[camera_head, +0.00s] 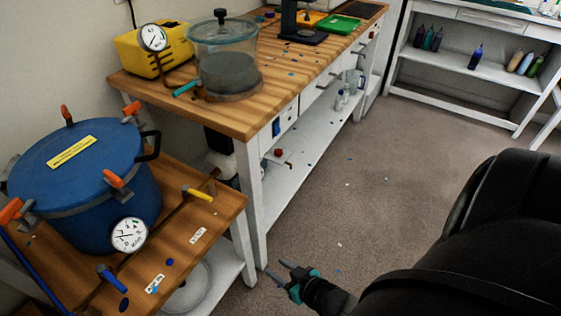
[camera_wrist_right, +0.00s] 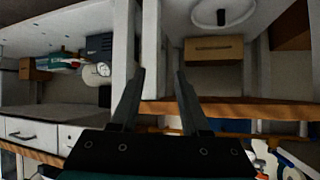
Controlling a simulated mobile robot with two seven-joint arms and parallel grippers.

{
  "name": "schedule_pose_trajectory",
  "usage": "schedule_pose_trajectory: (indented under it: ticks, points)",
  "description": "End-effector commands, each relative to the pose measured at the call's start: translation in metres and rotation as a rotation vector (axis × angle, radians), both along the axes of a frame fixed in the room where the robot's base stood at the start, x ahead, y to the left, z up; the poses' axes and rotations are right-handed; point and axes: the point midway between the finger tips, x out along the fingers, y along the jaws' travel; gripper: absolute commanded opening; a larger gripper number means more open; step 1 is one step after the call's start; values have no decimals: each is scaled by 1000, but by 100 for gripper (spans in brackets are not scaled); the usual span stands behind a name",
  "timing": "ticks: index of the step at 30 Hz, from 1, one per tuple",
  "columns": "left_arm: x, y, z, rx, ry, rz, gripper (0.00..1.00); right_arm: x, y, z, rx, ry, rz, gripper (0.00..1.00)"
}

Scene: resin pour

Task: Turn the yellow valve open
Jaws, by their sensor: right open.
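The yellow valve (camera_head: 198,194) is a small lever on the brass pipe at the right side of the low wooden bench, to the right of the blue pressure pot (camera_head: 85,160). A blue valve handle (camera_head: 112,278) sits on the same pipework nearer the front. A white dial gauge (camera_head: 129,235) is on the pot's front. My right gripper (camera_head: 280,273) is open and empty, below and right of the yellow valve, apart from it. It also shows in the right wrist view (camera_wrist_right: 160,75), with nothing between its fingers. My left gripper is out of view.
A taller wooden bench (camera_head: 240,120) holds a clear vacuum chamber (camera_head: 226,65) and a yellow pump (camera_head: 150,50). Open floor (camera_head: 370,190) lies to the right. A cardboard box (camera_wrist_right: 213,50) shows in the right wrist view.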

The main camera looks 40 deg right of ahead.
Motion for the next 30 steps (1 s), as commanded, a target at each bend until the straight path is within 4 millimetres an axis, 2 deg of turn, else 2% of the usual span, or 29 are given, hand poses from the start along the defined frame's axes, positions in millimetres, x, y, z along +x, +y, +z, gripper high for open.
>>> schedule_pose_trajectory:
  ticks: [11, 17, 20, 23, 30]
  points:
    - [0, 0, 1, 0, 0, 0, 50, -3, 0, -4, -6, 17, -1, 46]
    - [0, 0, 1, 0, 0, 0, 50, -3, 0, -4, -6, 16, 0, 23]
    - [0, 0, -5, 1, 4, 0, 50, 0, 3, -3, -29, 1, 21, 12]
    - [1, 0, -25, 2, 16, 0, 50, 10, 10, 3, -113, -48, 90, 1]
    - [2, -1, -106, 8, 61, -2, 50, 46, 39, 39, -540, -281, 357, 0]
